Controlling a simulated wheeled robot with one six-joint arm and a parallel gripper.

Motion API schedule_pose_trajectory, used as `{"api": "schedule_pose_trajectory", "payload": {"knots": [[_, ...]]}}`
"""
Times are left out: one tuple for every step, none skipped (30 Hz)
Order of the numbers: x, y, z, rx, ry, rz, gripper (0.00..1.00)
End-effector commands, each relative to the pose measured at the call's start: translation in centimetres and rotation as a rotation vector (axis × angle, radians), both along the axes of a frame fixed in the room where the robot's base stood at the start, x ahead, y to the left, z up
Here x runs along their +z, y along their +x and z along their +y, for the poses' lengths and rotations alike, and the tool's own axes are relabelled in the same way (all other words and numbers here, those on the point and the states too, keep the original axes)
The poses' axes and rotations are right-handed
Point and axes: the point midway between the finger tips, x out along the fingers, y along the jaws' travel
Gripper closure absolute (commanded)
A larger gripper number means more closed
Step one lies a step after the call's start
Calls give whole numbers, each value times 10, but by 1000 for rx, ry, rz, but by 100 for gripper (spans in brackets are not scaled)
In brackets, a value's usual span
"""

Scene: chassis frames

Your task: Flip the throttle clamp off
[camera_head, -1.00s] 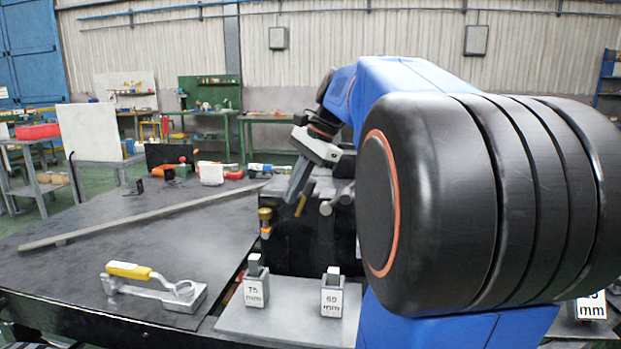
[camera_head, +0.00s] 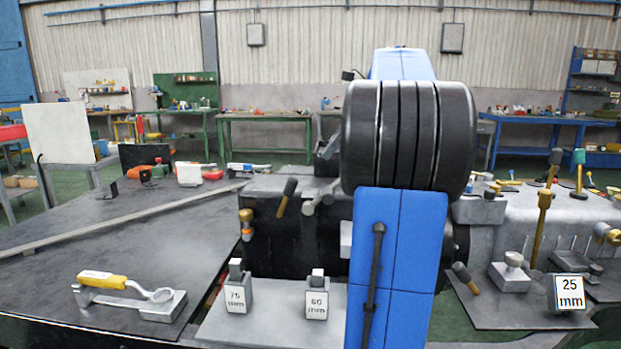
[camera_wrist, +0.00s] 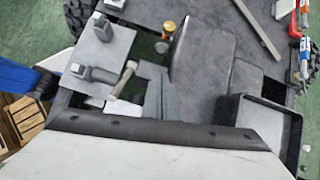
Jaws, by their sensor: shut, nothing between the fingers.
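I cannot tell for sure which part is the throttle clamp. A yellow-handled clamp-like device (camera_head: 122,283) lies on a grey base at the front left of the dark table, its handle roughly level and a ring at its right end. On the dark machine are a dark-handled lever (camera_head: 287,195), a grey lever (camera_head: 315,200) and a brass knob (camera_head: 246,216). The knob also shows in the wrist view (camera_wrist: 168,28). My gripper (camera_wrist: 165,95) is shut and empty, low over the machine beside a pale lever (camera_wrist: 125,78). In the head view my arm hides it.
Two marked blocks (camera_head: 238,290) (camera_head: 317,299) stand on a grey plate (camera_head: 265,325) in front of the machine. A long bar (camera_head: 120,223) lies across the left table. At right are a 25 mm block (camera_head: 569,292) and several levers.

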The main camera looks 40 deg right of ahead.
Motion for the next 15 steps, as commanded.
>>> {"api": "schedule_pose_trajectory", "payload": {"knots": [[0,0,0,0,0,0,100],[0,0,0,1,0,0,100],[0,0,0,1,0,0,100],[-1,0,1,1,0,0,100],[-1,1,1,1,0,0,100],[-3,1,2,1,0,0,100],[-4,2,3,2,1,1,100],[-6,3,4,2,1,0,100],[-10,5,6,2,1,0,100],[-13,6,8,3,0,0,100],[-16,8,10,3,0,0,100],[-21,10,13,4,2,1,100],[-25,12,14,3,1,1,100],[-29,15,16,3,1,1,100],[-35,17,20,4,2,1,100]]}}
